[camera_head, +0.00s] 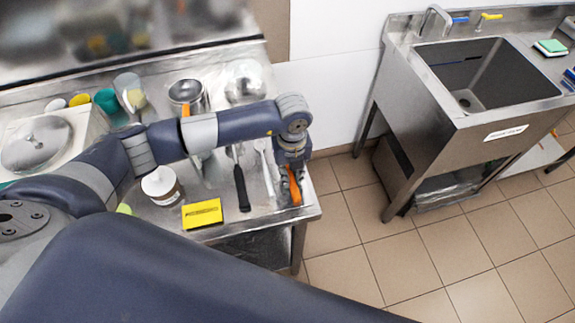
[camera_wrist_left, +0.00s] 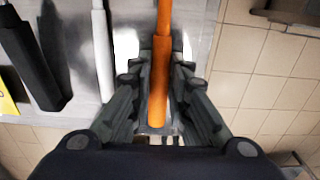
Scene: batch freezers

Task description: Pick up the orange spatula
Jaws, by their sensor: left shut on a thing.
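The orange spatula (camera_head: 295,189) is at the right end of the steel table in the head view; its orange handle (camera_wrist_left: 160,75) runs down the middle of the left wrist view. My left gripper (camera_head: 289,183) is over the table's right edge. In the left wrist view its two fingers (camera_wrist_left: 160,90) are on both sides of the handle, shut on it. The spatula's far end is out of the wrist view and hidden by my arm in the head view. My right gripper is not in view.
A black-handled tool (camera_head: 241,187) and a white-handled tool (camera_wrist_left: 101,50) lie left of the spatula. A yellow box (camera_head: 202,213), a white jar (camera_head: 161,187) and a metal pot (camera_head: 186,92) stand on the table (camera_head: 262,222). A sink (camera_head: 470,120) stands at right, past open floor.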

